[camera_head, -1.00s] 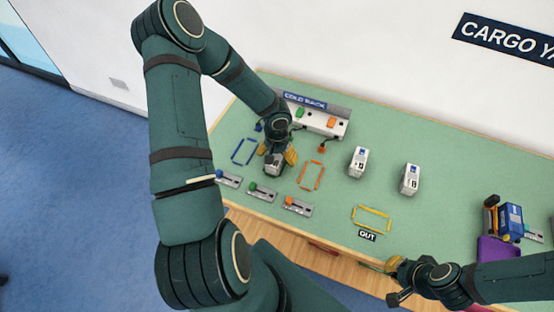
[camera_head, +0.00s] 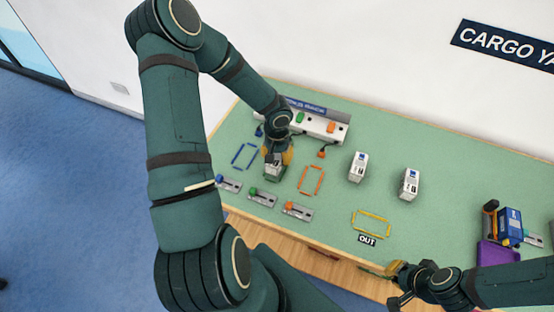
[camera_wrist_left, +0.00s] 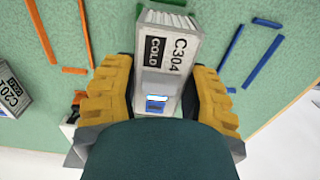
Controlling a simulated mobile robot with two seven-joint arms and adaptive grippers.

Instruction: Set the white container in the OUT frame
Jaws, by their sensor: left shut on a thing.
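My left gripper (camera_head: 276,154) is shut on a white container (camera_head: 273,170), between the blue and orange frames. The left wrist view shows this container (camera_wrist_left: 165,60) between the yellow finger pads, with a label reading C304 COLD. I cannot tell whether it touches the table. The yellow OUT frame (camera_head: 371,223) lies empty near the table's front edge, with its OUT sign (camera_head: 367,240) in front. My right gripper (camera_head: 398,279) is low, just right of the OUT frame; its finger opening is unclear.
Two other white containers (camera_head: 358,167) (camera_head: 409,184) stand behind the OUT frame. The blue frame (camera_head: 244,156) and orange frame (camera_head: 311,180) look empty. Slider switches (camera_head: 263,198) line the front; the cold rack (camera_head: 322,122) stands behind. A blue vehicle-like unit (camera_head: 508,226) stands right.

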